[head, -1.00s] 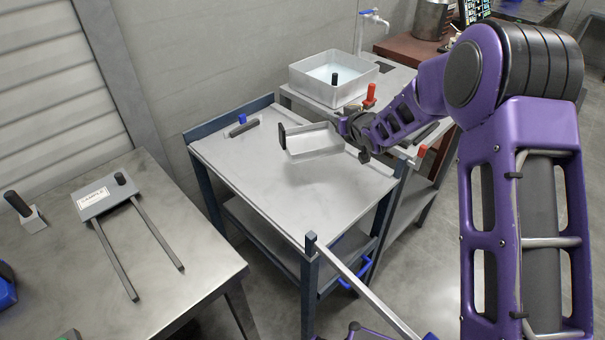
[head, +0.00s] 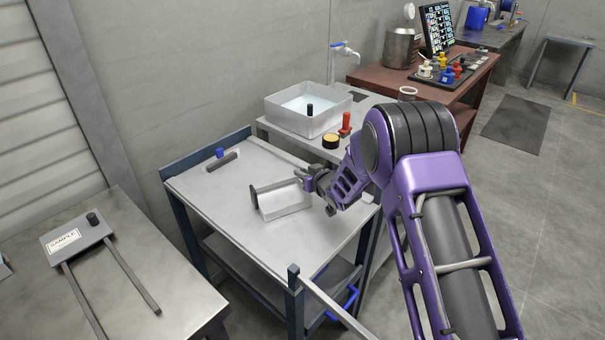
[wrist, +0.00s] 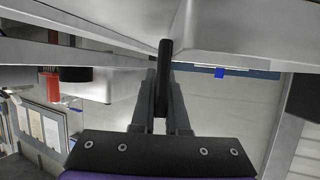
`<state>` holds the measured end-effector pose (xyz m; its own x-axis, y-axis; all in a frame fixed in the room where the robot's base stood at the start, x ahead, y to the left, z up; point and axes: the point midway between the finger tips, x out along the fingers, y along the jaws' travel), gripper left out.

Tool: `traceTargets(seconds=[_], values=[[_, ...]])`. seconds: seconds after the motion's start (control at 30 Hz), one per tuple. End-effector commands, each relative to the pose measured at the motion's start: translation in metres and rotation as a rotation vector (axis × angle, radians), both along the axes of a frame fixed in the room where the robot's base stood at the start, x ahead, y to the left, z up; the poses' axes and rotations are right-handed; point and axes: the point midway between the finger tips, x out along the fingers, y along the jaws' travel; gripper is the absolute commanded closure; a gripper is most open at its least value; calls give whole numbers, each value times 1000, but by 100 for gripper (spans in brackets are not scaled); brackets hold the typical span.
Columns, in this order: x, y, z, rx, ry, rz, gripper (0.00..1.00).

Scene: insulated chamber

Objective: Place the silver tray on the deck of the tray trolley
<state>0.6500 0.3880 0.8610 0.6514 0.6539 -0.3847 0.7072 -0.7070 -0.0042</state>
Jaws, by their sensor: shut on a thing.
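The silver tray (head: 287,203) is a shallow, bright metal tray with a dark upright handle at its left end. My gripper (head: 307,181) is shut on the tray's handle at the right end. In the wrist view my fingers (wrist: 160,100) close on a dark bar, with the grey metal tray wall (wrist: 235,28) above. The tray trolley (head: 225,208) has a flat grey deck and a dark blue frame. The tray is over the middle to right part of the deck, roughly level. I cannot tell whether its underside touches the deck.
A grey bar with a blue knob (head: 221,158) lies at the deck's back left. A table with a labelled fork-shaped fixture (head: 75,240) stands at left.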

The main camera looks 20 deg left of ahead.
Motion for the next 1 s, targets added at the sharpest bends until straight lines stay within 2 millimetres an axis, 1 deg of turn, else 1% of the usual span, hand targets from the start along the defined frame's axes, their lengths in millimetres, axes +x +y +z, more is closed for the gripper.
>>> traceTargets(seconds=[0.17,0.3,0.33,0.47,0.5,0.77,0.87,1.0], values=[[1,0,2,2,-2,0,100],[1,0,-2,2,-2,-1,100],[1,0,-2,1,-2,-1,84],[1,0,-1,1,-2,-1,61],[1,0,-1,1,-2,-1,58],[1,0,-1,1,-1,0,58],[0,0,4,1,-2,0,58],[-10,-12,10,2,-1,-3,58]])
